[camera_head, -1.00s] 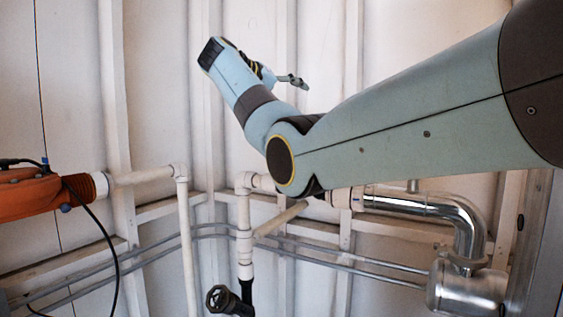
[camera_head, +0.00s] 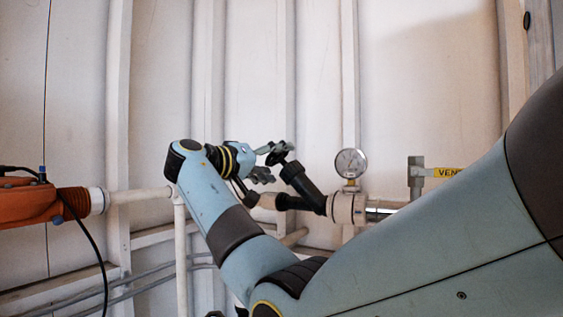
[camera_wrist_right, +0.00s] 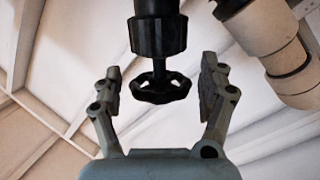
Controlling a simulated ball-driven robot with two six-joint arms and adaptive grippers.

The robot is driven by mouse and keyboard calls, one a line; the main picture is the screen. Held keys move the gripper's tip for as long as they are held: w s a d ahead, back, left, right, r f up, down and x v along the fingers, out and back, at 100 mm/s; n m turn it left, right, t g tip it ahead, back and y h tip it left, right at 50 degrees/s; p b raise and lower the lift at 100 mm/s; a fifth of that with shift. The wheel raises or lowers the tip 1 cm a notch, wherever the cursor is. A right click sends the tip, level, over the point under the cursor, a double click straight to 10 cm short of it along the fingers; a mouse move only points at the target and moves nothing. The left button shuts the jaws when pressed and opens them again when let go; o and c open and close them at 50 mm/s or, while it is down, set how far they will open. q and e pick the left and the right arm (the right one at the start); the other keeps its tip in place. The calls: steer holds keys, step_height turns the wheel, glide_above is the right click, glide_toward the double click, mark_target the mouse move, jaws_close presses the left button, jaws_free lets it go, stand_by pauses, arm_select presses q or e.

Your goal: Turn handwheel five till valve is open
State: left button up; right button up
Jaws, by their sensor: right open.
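A black handwheel (camera_head: 281,154) sits on the upper end of a slanted black valve body (camera_head: 303,188) in the head view. No number is readable on it. My right gripper (camera_head: 266,162) is open beside it, fingers pointing towards the wheel. In the right wrist view, the handwheel (camera_wrist_right: 160,88) lies between the two open fingers of my right gripper (camera_wrist_right: 161,88), with a gap on both sides. The valve body (camera_wrist_right: 158,33) runs up behind it. Whether the valve is open cannot be told. My left gripper is not in view.
A pressure gauge (camera_head: 350,163) stands on the white pipe fitting right of the valve. An orange device (camera_head: 28,203) with a black cable (camera_head: 99,238) is at the left. White pipes (camera_head: 181,250) run along the wall.

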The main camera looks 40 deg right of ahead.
steer(key=shift+d, duration=1.1)
steer(key=shift+w, duration=0.1)
steer(key=c, duration=1)
steer(key=shift+c, duration=0.3)
